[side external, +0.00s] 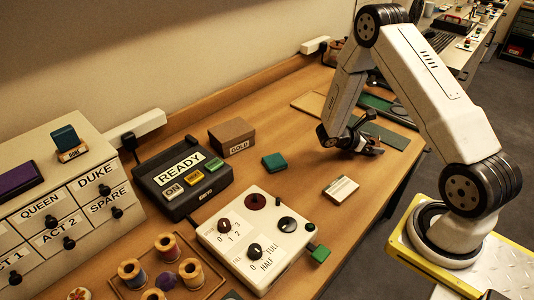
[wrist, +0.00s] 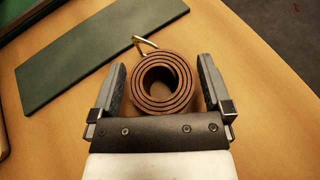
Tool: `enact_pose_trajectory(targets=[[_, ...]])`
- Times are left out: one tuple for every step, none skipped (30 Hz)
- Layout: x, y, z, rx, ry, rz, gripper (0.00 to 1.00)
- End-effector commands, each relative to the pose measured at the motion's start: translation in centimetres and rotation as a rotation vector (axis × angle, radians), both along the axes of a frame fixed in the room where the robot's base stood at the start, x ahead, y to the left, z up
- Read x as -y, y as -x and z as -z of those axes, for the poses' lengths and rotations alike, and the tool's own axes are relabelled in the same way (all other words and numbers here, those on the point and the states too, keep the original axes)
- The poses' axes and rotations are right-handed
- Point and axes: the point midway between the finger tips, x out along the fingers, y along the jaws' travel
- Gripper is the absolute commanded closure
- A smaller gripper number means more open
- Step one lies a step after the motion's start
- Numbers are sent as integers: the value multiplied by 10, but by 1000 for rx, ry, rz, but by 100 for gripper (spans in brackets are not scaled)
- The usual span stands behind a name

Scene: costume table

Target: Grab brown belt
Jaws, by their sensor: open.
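In the wrist view, the brown belt (wrist: 184,82) is rolled into a coil on the wooden table, with its metal buckle (wrist: 145,45) at the upper left of the coil. My gripper (wrist: 164,75) is open, with one finger on each side of the coil. A gap shows between each finger and the belt. In the side external view, my gripper (side external: 372,146) is low over the table, and I cannot make out the belt there.
A flat green board (wrist: 80,62) lies just beyond the belt. A white control box (side external: 255,235), a READY box (side external: 182,176), a brown GOLD box (side external: 232,136) and a small teal block (side external: 274,162) stand to the left. A pale labelled block (side external: 341,190) lies nearer the front edge.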

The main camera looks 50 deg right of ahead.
Motion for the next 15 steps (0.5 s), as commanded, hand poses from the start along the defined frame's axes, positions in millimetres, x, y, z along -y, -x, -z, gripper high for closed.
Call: enact_pose_trajectory(targets=[[0,0,0,0,0,0,0],[0,0,0,0,0,0,10],[0,0,0,0,0,0,22],[0,0,0,0,0,0,32],[0,0,0,0,0,0,41],[0,0,0,0,0,0,54],[0,0,0,0,0,0,64],[0,0,0,0,0,0,73],[0,0,0,0,1,0,82],[0,0,0,0,1,0,82],[0,0,0,0,1,0,82],[0,0,0,0,1,0,82],[0,0,0,0,1,0,82],[0,0,0,0,1,0,82],[0,0,0,0,1,0,82]])
